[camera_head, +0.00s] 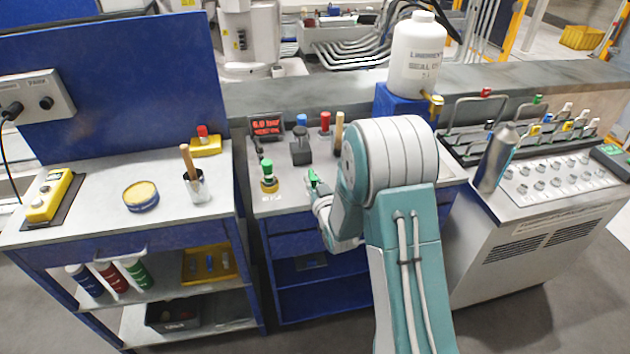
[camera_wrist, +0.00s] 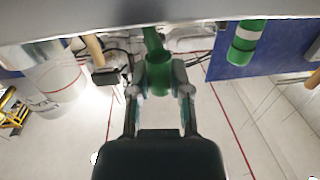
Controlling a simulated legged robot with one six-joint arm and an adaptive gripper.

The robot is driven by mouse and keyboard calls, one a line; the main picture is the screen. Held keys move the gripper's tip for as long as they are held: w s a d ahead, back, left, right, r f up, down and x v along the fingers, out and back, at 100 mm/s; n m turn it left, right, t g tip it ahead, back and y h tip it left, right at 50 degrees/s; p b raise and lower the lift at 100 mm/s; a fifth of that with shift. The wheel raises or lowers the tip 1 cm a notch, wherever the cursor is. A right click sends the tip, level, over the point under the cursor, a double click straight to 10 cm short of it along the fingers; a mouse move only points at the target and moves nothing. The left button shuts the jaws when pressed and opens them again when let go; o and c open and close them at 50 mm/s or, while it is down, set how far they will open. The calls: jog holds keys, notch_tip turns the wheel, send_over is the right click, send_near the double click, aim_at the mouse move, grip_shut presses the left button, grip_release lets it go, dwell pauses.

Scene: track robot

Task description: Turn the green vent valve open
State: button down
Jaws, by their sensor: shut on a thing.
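The green vent valve (camera_head: 313,177) shows as a small green handle near the front of the middle bench, partly hidden by my gripper (camera_head: 319,189). In the wrist view the green valve (camera_wrist: 154,42) stands between the two fingers of my gripper (camera_wrist: 160,85), its narrower handle part reaching up past the fingertips. The fingers are shut on its wider green part. How far the valve is turned cannot be told.
A white bottle (camera_head: 414,60) stands behind my arm.

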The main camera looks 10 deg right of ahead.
jog(key=m+h, duration=0.1)
jog(key=a+m+h, duration=0.1)
jog(key=h, duration=0.1)
jog(key=a+m+h, duration=0.1)
jog(key=h, duration=0.1)
jog(key=shift+w+a, duration=0.1)
jog(key=shift+w, duration=0.2)
jog(key=shift+w+a+m+g+h, duration=0.25)
jog(key=shift+m+g+h, duration=0.25)
jog(key=shift+m+h, duration=0.45)
jog(key=shift+w+a+m+g+h, duration=0.25)
jog(key=shift+m+g+h, duration=0.35)
jog(key=shift+h, duration=0.65)
jog(key=shift+w+a+m+g+h, duration=0.15)
jog(key=shift+a+m+g+h, duration=0.25)
jog(key=shift+m+h, duration=0.6)
jog(key=c, duration=0.5)
grip_release()
jog(key=shift+c, duration=0.2)
jog(key=shift+s, duration=0.1)
jog(key=v, duration=1.1)
jog(key=shift+s+a+f, duration=0.2)
jog(key=shift+a, duration=0.25)
